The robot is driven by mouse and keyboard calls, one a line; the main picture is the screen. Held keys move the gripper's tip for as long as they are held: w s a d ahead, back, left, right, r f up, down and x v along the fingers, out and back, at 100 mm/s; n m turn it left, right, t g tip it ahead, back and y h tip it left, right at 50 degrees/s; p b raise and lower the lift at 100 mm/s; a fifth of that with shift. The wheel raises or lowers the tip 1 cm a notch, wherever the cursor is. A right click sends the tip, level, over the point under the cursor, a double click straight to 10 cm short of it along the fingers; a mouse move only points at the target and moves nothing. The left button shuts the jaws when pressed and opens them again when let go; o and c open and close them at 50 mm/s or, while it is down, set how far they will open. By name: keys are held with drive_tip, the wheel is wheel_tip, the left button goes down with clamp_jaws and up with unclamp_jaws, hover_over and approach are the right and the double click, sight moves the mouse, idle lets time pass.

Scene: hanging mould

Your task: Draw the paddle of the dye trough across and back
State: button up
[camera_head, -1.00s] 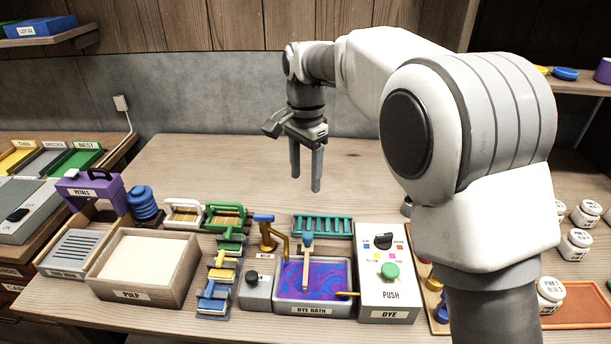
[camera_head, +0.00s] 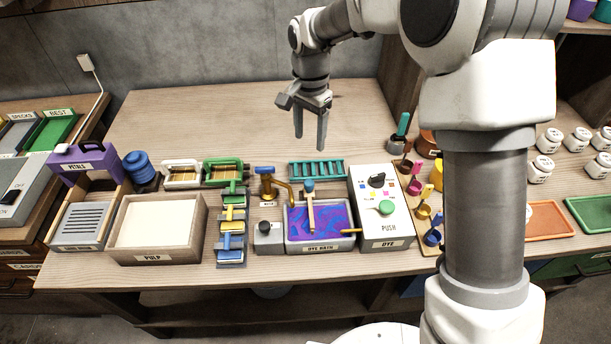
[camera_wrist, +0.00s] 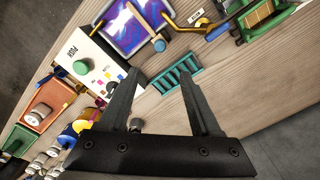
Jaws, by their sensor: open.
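The dye bath (camera_head: 294,241) is a grey trough of purple and blue marbled liquid near the front of the bench. Its paddle (camera_head: 310,207) is a pale wooden bar with a blue knob at the back end, lying over the trough near its middle. In the wrist view the trough (camera_wrist: 112,47) is at the top, with the paddle's blue knob (camera_wrist: 159,45) toward me. My gripper (camera_head: 310,146) is open and empty, pointing down above the bench behind the trough. In the wrist view its fingers (camera_wrist: 157,82) are apart, with nothing between them but a teal rack beyond.
The teal rack (camera_head: 317,169) stands behind the trough. The white dye box (camera_head: 367,232) with a green button is right of it. A brass tap (camera_head: 270,185) and a pulp vat (camera_head: 199,245) are to the left. The bench behind is clear.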

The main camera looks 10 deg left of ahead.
sight(309, 182)
wheel_tip(309, 182, down, 16)
drive_tip(key=shift+r+p, duration=0.2)
drive_tip(key=shift+p, duration=0.2)
clamp_jaws()
idle(1.3)
